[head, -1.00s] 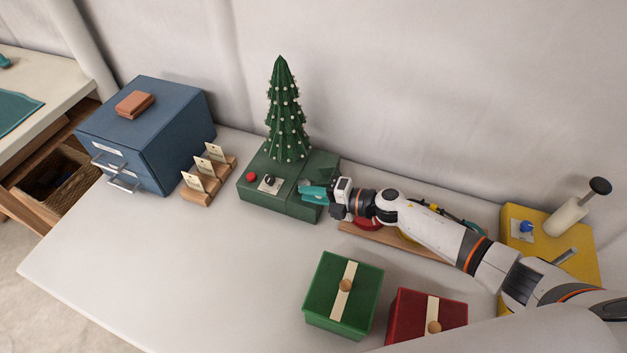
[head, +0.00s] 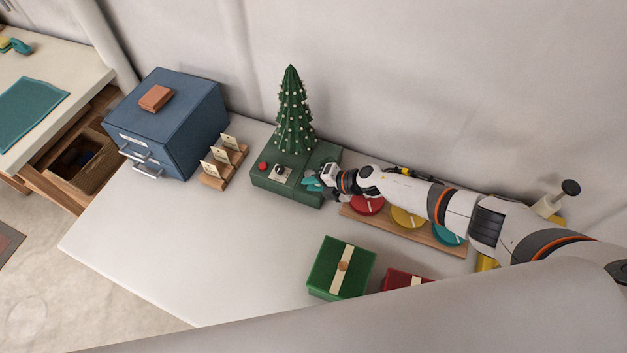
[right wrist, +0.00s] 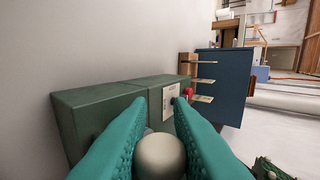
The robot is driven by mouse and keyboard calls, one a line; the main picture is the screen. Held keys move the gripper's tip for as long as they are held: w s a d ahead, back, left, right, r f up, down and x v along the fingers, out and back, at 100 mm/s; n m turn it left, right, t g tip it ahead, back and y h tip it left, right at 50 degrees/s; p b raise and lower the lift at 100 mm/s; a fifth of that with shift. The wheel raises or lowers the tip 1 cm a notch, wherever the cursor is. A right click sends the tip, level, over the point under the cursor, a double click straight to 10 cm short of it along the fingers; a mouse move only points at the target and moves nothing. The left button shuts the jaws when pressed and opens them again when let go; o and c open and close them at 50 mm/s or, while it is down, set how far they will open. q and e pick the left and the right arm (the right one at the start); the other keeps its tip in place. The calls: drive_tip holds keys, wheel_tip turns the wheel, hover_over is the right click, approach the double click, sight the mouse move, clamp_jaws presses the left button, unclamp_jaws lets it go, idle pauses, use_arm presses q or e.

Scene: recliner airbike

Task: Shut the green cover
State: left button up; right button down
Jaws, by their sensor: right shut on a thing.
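A dark green box (head: 270,180) carries a red button, a small panel with a black knob, and a small beaded tree (head: 292,115). A seam divides its right section (head: 325,155) from the rest; this may be the green cover, but I cannot tell how far open it is. My right gripper (head: 311,184) is at the box's front right side. In the right wrist view, its teal fingers are shut on a pale round knob (right wrist: 162,155), with the green box (right wrist: 95,110) just beyond. The fingers hide what the knob is fixed to. My left gripper is not in view.
Three dials, including a red dial (head: 367,204) and a yellow dial (head: 408,217), sit on a wooden board right of the box. A green lidded box (head: 325,262) and a red box (head: 395,280) stand in front. A blue drawer cabinet (head: 185,125) and card holders are left.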

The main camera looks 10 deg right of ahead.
drive_tip(key=c, duration=1.3)
unclamp_jaws()
drive_tip(key=p+v, duration=0.1)
drive_tip(key=v, duration=1.1)
